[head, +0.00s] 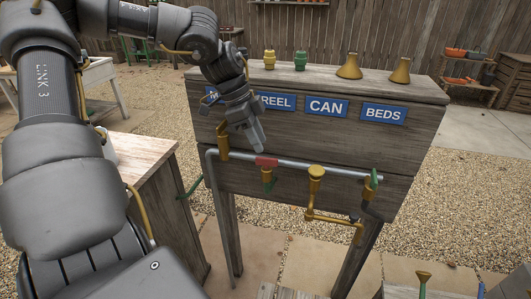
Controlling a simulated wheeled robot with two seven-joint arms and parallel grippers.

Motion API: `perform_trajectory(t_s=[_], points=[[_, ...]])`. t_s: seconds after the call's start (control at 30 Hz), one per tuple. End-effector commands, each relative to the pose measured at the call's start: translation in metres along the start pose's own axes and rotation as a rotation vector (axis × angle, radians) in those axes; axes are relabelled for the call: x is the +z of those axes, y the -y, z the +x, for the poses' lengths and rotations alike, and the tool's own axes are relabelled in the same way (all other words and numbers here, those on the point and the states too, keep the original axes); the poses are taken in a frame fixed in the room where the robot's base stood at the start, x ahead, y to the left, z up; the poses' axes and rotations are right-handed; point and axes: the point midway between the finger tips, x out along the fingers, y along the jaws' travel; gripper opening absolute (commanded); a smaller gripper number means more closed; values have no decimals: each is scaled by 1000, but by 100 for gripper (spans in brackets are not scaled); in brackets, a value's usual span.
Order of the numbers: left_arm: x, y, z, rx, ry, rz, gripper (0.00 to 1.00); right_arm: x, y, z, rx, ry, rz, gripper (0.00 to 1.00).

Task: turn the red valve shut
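The red valve handle (266,162) sits on the grey horizontal pipe (340,171) of the wooden stand, with a brass tap body below it. My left gripper (257,147) points down just above and slightly left of the red handle. A small gap seems to lie between them, but I cannot tell whether they touch. The finger opening is seen edge-on, so its state is unclear. My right gripper is out of view.
Beside the red valve are a brass fitting (222,141), a round brass valve (316,173) and a green handle (374,179). Blue signs, including CAN (327,107), line the board (415,142). Brass and green fittings stand on top. A wooden table (140,158) is at left.

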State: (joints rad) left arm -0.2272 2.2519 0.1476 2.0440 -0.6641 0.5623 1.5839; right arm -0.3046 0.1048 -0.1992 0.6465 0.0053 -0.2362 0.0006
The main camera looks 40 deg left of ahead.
Motion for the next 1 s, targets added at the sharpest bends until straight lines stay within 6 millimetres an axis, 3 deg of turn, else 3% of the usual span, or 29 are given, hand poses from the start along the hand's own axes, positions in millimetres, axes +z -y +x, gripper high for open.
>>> perform_trajectory(t_s=[0.1, 0.3, 0.7, 0.93, 1.0], points=[[1, -1, 21, 3, 2, -1, 30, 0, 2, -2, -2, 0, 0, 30], [1, 0, 45, 0, 1, -1, 30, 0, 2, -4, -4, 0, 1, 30], [1, 0, 53, -3, -1, -1, 30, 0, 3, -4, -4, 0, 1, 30], [1, 0, 53, -3, -1, -1, 1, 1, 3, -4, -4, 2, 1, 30], [1, 0, 53, -3, -1, -1, 0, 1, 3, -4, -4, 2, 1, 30]])
